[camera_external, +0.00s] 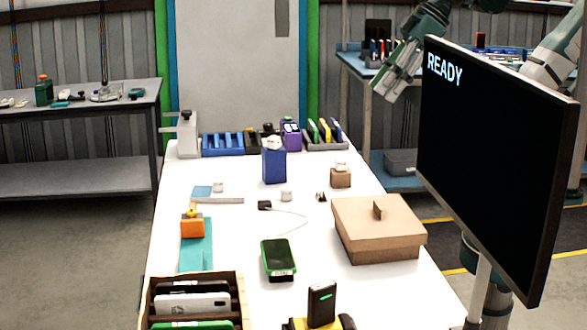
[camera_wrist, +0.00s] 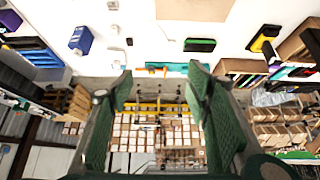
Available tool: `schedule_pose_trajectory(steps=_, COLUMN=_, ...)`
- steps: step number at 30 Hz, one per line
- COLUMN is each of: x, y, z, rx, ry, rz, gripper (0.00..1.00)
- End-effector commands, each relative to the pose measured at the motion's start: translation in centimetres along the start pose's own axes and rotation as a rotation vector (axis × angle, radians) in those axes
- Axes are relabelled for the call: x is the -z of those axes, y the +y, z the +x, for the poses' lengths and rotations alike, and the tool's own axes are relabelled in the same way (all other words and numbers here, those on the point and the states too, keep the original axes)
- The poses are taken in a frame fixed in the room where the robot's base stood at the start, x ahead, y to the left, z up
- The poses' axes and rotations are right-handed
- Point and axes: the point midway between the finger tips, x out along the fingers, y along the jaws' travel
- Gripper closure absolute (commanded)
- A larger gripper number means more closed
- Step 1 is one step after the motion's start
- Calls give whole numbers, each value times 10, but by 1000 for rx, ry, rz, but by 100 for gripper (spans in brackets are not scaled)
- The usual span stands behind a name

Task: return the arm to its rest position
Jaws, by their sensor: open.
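My gripper (camera_wrist: 158,88) shows in the wrist view with its two green fingers spread wide apart and nothing between them. In the external view my arm reaches in at the top right, and my gripper (camera_external: 396,80) hangs in the air beyond the table's right side. The monitor reading READY hides part of the arm. The gripper is well above the table and touches nothing that I can see. In the wrist view the white table lies across the top, with shelves of cartons (camera_wrist: 160,135) beyond its edge, between the fingers.
The monitor (camera_external: 495,160) stands tall at the right. The white table (camera_external: 325,230) holds a lidded brown box (camera_external: 378,235), a blue box (camera_external: 273,167), a green-edged device (camera_external: 278,260) and a wooden organiser (camera_external: 152,305). A side bench (camera_external: 75,102) is at left.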

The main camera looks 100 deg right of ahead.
Motion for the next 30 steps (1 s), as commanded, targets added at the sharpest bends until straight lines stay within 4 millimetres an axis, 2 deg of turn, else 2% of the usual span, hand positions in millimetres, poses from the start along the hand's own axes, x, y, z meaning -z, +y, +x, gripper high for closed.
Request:
schedule_pose_trajectory(steps=16, x=-42, y=0, z=58, rx=0, ry=0, rz=0, gripper=52)
schedule_pose_trajectory(steps=21, x=-47, y=0, z=66, rx=0, ry=0, rz=0, gripper=52)
schedule_pose_trajectory(steps=30, x=-47, y=0, z=66, rx=0, ry=0, rz=0, gripper=52)
